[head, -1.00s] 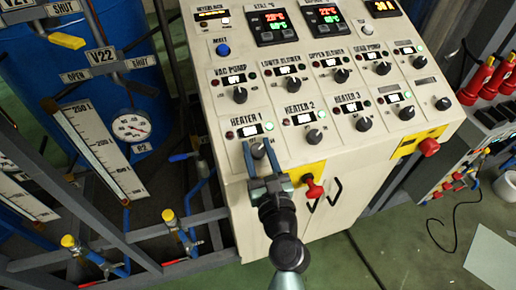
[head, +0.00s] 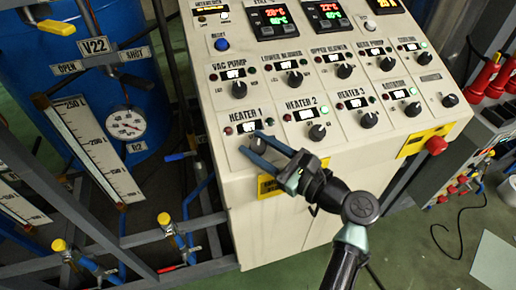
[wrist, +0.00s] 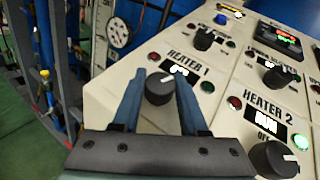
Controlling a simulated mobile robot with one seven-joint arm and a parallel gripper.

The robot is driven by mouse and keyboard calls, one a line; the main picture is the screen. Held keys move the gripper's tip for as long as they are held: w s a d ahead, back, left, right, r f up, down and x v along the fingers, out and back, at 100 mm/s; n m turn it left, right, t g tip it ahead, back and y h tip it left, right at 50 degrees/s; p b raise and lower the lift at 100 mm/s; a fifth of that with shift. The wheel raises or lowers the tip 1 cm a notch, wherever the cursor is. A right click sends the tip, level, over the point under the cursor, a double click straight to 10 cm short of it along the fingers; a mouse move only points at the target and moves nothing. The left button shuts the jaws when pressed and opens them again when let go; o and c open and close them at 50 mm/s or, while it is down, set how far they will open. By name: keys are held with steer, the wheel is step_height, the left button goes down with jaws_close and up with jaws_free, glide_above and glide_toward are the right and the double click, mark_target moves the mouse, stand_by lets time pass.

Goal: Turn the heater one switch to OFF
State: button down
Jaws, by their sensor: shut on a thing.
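The heater one switch is a dark round knob below the HEATER 1 label and its small display, on the sloped cream panel (head: 195,70). In the wrist view the knob (wrist: 159,88) sits between the blue fingers, its white mark pointing up and slightly right. My gripper (head: 255,147) is shut on the knob, reaching in from the lower right in the head view, where the fingers partly hide it. The HEATER 1 display (wrist: 179,70) is too small to read surely. Its right lamp (wrist: 207,86) looks dark.
The HEATER 2 knob (wrist: 274,159) is close on the right, with a lit green lamp (wrist: 300,141). The VAC PUMP knob (head: 239,89) is just above. A red button (head: 436,146) is at the panel's right. Pipes and a gauge (head: 126,123) stand at the left.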

steer(key=shift+n+g+y+b, duration=0.45)
steer(key=shift+n+g+y, duration=0.15)
steer(key=shift+n+g, duration=0.8)
steer(key=shift+n+g+y+b, duration=0.4)
steer(key=shift+n+g+y, duration=0.2)
steer(key=shift+n+g, duration=0.75)
steer(key=shift+g, duration=0.25)
steer(key=shift+c, duration=2.2)
jaws_free()
steer(key=b+v, duration=0.3)
steer(key=v, duration=1)
steer(key=shift+w, duration=0.15)
